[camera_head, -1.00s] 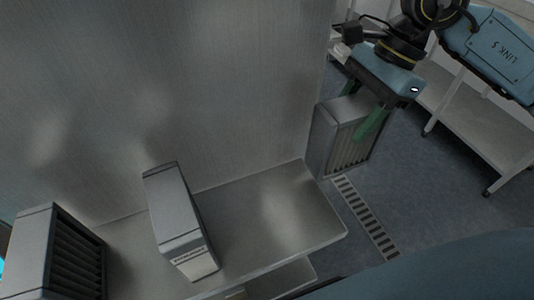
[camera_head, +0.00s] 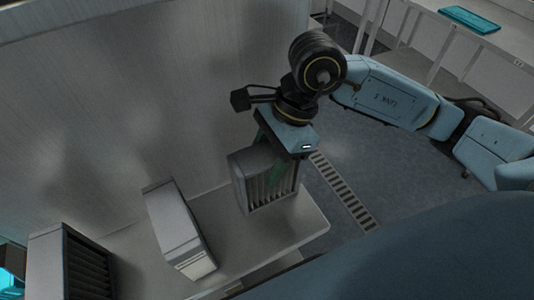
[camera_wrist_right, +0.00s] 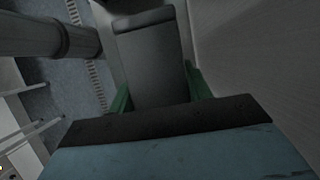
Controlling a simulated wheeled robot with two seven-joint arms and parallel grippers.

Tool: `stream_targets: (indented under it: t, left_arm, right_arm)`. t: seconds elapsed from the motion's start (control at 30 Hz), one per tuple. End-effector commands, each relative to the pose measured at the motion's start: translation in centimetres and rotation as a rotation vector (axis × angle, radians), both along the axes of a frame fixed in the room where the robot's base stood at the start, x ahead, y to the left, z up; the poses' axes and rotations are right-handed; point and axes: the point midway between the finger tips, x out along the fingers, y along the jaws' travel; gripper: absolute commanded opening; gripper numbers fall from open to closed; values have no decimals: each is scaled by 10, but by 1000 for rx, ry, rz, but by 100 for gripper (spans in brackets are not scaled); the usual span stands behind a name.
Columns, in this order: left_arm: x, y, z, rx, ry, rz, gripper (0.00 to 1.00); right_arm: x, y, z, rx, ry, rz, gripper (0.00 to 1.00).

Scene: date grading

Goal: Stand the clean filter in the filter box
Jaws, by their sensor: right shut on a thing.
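My right gripper (camera_head: 280,160) has green fingers and is shut on a grey-framed filter with a pleated front (camera_head: 265,185). The filter is upright, in front of the back panel and over the right part of the metal shelf (camera_head: 240,240). I cannot tell whether its bottom touches the shelf. In the right wrist view, the green fingers (camera_wrist_right: 158,92) lie on both sides of the filter's grey top (camera_wrist_right: 150,65). A narrow grey box-shaped unit (camera_head: 175,225) with a pale front strip stands on the shelf to the left. I cannot tell which thing is the filter box. My left gripper is not seen.
Another grey unit with dark pleats (camera_head: 65,262) stands at the far left. A tall metal panel (camera_head: 120,120) rises behind the shelf. Bare shelf lies between the narrow unit and the held filter. A floor grate (camera_head: 342,192) and a white table (camera_head: 490,42) are to the right.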

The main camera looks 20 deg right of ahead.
Motion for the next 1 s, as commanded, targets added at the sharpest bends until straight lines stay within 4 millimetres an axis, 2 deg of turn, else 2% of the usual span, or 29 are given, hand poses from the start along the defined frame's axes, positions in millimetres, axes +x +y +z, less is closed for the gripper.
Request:
stream_targets:
  t: [0.33,0.37,0.5,0.87,1.0]
  left_arm:
    - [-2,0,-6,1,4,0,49]
    - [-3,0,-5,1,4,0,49]
    - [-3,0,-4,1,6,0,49]
    - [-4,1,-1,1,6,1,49]
    - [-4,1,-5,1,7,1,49]
  right_arm:
    - [0,0,-4,0,-2,0,8]
    - [0,0,-3,-1,-1,1,51]
    - [0,0,-3,-1,-1,1,70]
    - [0,0,0,0,-1,1,71]
    - [2,-7,14,-2,-8,0,71]
